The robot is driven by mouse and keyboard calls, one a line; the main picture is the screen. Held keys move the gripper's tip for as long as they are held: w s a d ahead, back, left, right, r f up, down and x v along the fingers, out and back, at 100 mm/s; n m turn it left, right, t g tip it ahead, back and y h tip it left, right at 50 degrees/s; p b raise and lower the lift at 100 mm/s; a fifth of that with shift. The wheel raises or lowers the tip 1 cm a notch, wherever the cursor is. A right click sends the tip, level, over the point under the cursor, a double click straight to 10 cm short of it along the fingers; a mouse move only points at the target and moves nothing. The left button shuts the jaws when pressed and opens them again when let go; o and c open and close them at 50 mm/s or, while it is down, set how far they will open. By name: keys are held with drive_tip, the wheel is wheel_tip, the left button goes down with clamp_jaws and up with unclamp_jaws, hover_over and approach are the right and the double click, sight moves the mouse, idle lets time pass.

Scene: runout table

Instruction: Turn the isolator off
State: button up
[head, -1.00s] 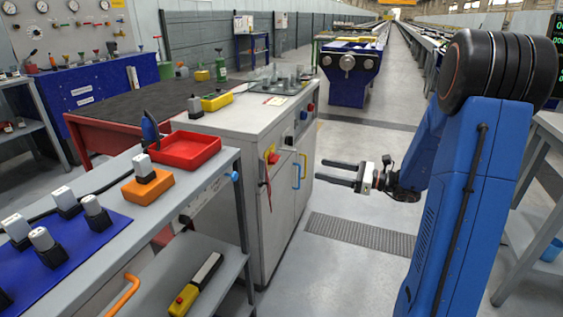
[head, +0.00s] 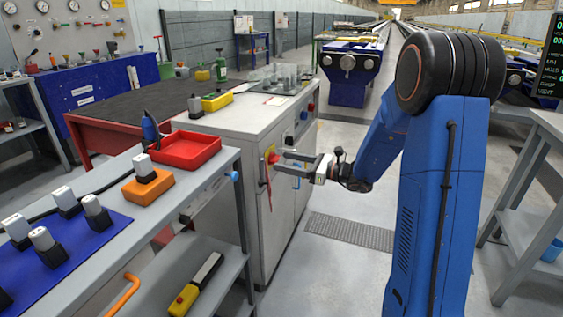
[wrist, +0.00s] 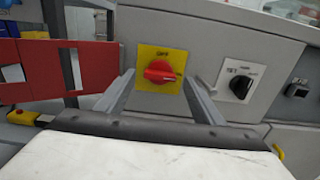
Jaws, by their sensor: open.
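The isolator (wrist: 160,72) is a red rotary knob on a yellow plate with "OFF" printed at its top. In the wrist view it faces me on the grey cabinet front, and its grip lies roughly level, not up toward "OFF". It also shows in the head view as a small red and yellow patch (head: 272,156). My gripper (wrist: 158,84) is open, with one finger on each side of the knob in the picture. The fingers look apart from the knob; the exact gap in depth cannot be told. In the head view my gripper (head: 280,160) points left at the cabinet front.
A black selector switch (wrist: 240,87) sits right of the isolator. A grey cart with a red tray (head: 187,149) stands at left. The floor before the cabinet is clear.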

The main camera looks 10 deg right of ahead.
sight(274, 159)
drive_tip(key=shift+x, duration=1.2)
drive_tip(key=c, duration=1)
drive_tip(key=shift+c, duration=0.2)
